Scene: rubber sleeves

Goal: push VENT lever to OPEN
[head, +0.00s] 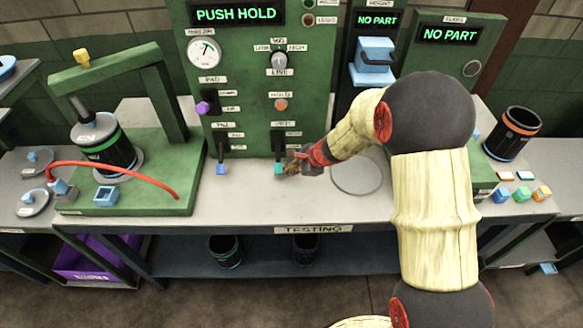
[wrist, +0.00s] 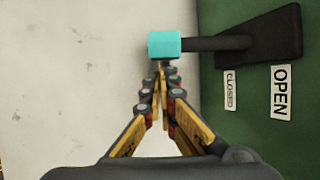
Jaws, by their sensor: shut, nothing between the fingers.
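The VENT lever has a teal knob (head: 279,168) on a dark stem below its black mount on the green panel (head: 240,75). In the wrist view the teal knob (wrist: 164,45) sits at the end of the dark stem (wrist: 215,43), which sticks out from the panel. The CLOSED label (wrist: 231,90) and OPEN label (wrist: 281,92) are beside the mount. My gripper (head: 289,168) is shut and empty, just right of the knob in the head view. In the wrist view its fingertips (wrist: 163,68) are right at the knob's edge; I cannot tell whether they touch.
A second lever with a blue knob (head: 221,169) hangs to the left. A green press stand (head: 130,190) with a dark canister (head: 103,150) is at the far left. A round pale plate (head: 356,176) lies on the bench right of my gripper. The bench front is clear.

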